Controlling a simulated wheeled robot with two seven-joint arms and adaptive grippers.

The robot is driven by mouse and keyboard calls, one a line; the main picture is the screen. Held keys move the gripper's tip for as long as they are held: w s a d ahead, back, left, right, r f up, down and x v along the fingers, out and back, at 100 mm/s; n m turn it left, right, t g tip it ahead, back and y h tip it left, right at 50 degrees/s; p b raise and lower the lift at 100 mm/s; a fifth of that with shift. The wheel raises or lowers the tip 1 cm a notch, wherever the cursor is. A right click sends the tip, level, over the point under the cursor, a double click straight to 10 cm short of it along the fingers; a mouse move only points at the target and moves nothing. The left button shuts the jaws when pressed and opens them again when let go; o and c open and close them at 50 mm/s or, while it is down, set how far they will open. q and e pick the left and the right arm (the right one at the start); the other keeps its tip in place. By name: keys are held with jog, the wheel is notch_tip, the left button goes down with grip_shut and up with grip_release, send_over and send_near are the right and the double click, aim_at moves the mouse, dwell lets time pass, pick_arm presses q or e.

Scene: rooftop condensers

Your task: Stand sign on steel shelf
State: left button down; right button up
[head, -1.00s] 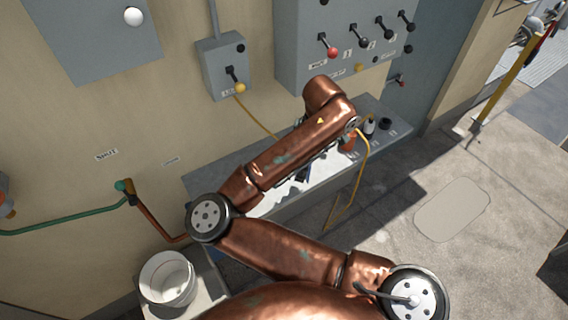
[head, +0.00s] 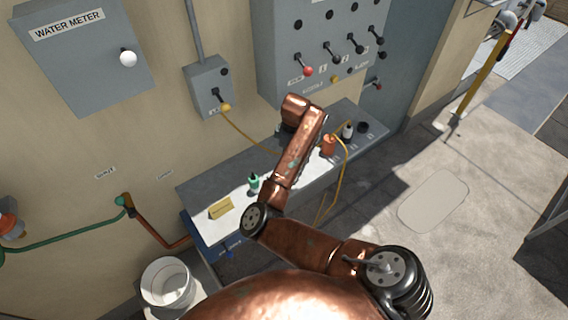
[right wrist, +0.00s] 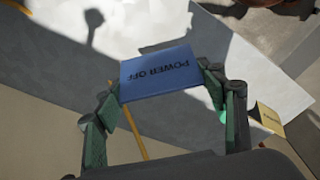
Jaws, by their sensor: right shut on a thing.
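The blue sign (right wrist: 158,74), lettered POWER OFF, is between the two fingers of my right gripper (right wrist: 160,88) in the right wrist view. The lettering reads upside down there. The gripper is shut on it. The grey steel shelf (head: 208,190) runs along the wall in the head view and shows behind the sign in the right wrist view (right wrist: 50,72). I cannot tell the gap between sign and shelf. In the head view my right arm hides its gripper and the blue sign. My left gripper is not in view.
On the shelf are a yellow sign (head: 221,208), a green bottle (head: 253,183), an orange bottle (head: 328,145), a white bottle (head: 347,131) and a dark round item (head: 363,127). A yellow cable (head: 245,134) crosses it. A white bucket (head: 167,284) stands at lower left.

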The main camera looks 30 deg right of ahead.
jog(key=shift+w+d+f+b, duration=0.25)
jog(key=shift+w+f, duration=0.15)
jog(key=shift+f, duration=0.15)
jog(key=shift+w+d+f+b, duration=0.2)
jog(key=shift+w+f, duration=0.2)
jog(key=shift+f, duration=0.15)
notch_tip(320, 180, down, 3)
jog(key=shift+w+d+f+p, duration=0.1)
jog(key=shift+w+f+p, duration=0.05)
jog(key=shift+p, duration=0.15)
jog(key=shift+f, duration=0.15)
jog(key=o, duration=1)
jog(key=shift+o, duration=0.2)
